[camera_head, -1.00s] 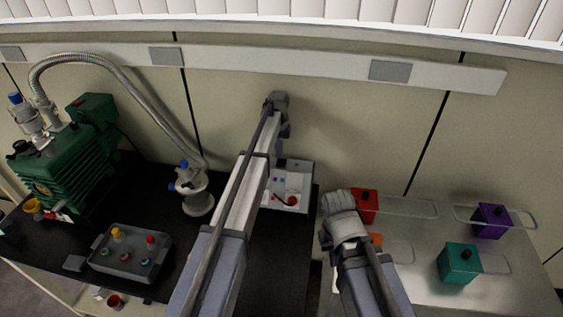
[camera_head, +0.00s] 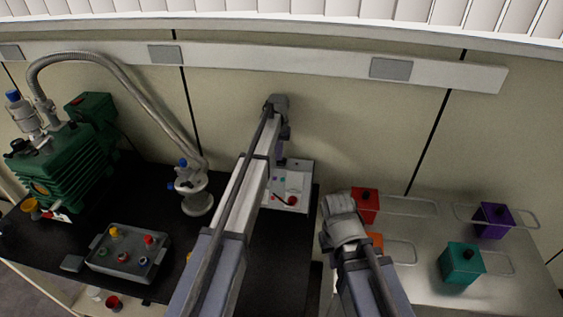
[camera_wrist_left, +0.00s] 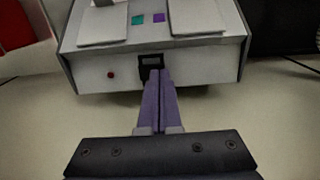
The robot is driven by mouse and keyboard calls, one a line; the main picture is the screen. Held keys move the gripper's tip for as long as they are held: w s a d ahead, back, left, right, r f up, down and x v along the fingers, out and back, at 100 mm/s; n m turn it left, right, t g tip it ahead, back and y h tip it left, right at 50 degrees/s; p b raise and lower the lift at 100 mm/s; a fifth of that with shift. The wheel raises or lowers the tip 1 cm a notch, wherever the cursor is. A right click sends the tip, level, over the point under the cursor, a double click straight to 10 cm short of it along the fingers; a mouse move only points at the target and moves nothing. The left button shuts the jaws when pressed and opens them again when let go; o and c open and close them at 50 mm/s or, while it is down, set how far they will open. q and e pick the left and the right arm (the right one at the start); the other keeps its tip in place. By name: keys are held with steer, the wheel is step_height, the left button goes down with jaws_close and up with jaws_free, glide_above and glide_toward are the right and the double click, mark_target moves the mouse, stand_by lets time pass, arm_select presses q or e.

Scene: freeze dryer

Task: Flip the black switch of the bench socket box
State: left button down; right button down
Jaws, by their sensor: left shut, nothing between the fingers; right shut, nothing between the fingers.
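The bench socket box (camera_head: 298,170) is a pale box on the dark bench, partly hidden behind my left arm in the head view. In the left wrist view the box (camera_wrist_left: 205,72) fills the top, with a small black switch (camera_wrist_left: 151,62) on its near face. My left gripper (camera_wrist_left: 156,76) is shut and empty. Its purple fingertips overlap the lower edge of the switch in the picture; I cannot tell whether they touch it. In the head view the left fingers are mostly hidden. My right gripper (camera_head: 341,208) is shut and empty, near the red block.
A red dot (camera_wrist_left: 110,74) sits beside the switch. A green pump (camera_head: 75,160), a metal hose fitting (camera_head: 196,198) and a grey control box (camera_head: 127,262) stand on the left. A metal table at right holds red (camera_head: 365,205), purple (camera_head: 493,221) and teal (camera_head: 462,263) blocks.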

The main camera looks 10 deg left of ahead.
arm_select(q)
steer(key=shift+f, duration=0.2)
steer(key=shift+r, duration=0.2)
step_height(320, 180, up, 7)
steer(key=p, duration=0.7)
steer(key=shift+f, duration=0.1)
steer(key=s+d+f+m+b, duration=0.1)
steer(key=s+d+b, duration=0.1)
steer(key=s, duration=1.1)
steer(key=s+d+f+m+b, duration=0.1)
steer(key=s+d, duration=0.4)
steer(key=s, duration=0.9)
steer(key=s+d+f+m+y+b, duration=0.1)
steer(key=s+d+f+b, duration=0.1)
steer(key=s, duration=1.2)
steer(key=shift+s+d+f+m+b, duration=0.2)
steer(key=shift+d+f+m+b, duration=0.2)
steer(key=shift+d+f, duration=0.5)
steer(key=shift+r, duration=0.15)
